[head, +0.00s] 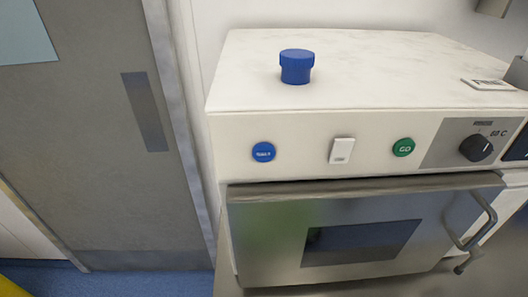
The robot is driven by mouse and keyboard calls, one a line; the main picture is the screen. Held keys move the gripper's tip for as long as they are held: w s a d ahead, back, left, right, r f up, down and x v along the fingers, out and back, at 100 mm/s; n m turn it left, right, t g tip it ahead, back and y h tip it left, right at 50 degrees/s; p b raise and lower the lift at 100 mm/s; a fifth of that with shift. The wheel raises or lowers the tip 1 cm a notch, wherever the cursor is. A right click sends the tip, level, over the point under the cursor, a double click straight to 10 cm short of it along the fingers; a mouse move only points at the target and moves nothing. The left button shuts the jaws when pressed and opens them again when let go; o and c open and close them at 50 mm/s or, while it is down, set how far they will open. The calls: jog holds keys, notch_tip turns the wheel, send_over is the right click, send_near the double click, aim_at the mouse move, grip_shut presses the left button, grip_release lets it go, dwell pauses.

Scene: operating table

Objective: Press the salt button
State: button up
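A round blue button (264,152) sits on the left of the white front panel (300,130). It has small white lettering, too blurred to read with certainty, that may say salt. Nothing covers it or touches it. My gripper is not in view.
Right of it on the panel are a white rocker switch (342,151), a green GO button (403,148) and a black dial (476,148) near "60 C". A blue knob-shaped object (296,67) stands on top. Below is a steel oven door (270,240) with a protruding handle (484,222). A grey door (100,190) is left.

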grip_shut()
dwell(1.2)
